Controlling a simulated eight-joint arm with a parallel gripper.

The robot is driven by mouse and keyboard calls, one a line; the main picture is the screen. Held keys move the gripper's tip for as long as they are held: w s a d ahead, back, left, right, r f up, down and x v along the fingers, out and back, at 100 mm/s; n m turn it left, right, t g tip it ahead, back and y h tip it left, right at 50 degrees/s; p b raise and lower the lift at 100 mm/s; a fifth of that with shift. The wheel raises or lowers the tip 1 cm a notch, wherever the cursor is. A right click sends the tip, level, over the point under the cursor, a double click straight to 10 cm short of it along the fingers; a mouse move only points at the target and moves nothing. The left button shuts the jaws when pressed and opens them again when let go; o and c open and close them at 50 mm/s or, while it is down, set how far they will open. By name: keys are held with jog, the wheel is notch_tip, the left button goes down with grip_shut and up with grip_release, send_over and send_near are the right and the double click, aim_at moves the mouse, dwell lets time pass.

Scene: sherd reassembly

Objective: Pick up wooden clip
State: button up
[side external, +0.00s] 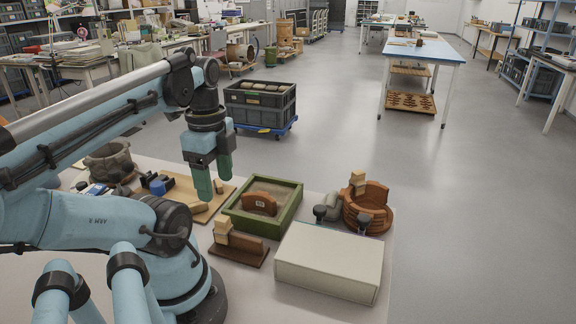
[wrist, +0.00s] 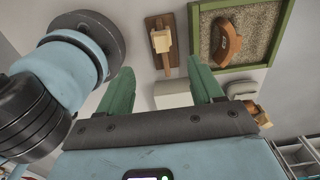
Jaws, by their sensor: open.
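One pale wooden clip (side external: 223,230) sits at the left end of an upright brown sherd on a dark wooden base (side external: 238,252). In the wrist view this clip (wrist: 161,41) is at top centre, beyond my fingertips. Another pale wooden clip (side external: 357,181) is on the rim of the reddish-brown, partly built pot (side external: 368,208) at the right. My gripper (side external: 213,180), with green fingers, is open and empty, pointing down above the back left of the table. In the wrist view its fingers (wrist: 163,88) are wide apart. It is clear of both clips.
A green-framed sand tray (side external: 237,217) holding a curved brown sherd (side external: 259,202) lies in the middle. A white box (side external: 330,262) stands at the front right. A dark grey pot (side external: 108,162) and a wooden board (side external: 183,200) are at the back left. Dark knobs stand beside the reddish pot.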

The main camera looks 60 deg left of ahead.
aim_at(222, 218)
jog(key=shift+w+a+f, duration=0.1)
jog(key=shift+f, duration=5.85)
jog(key=shift+c, duration=0.5)
jog(key=c, duration=0.7)
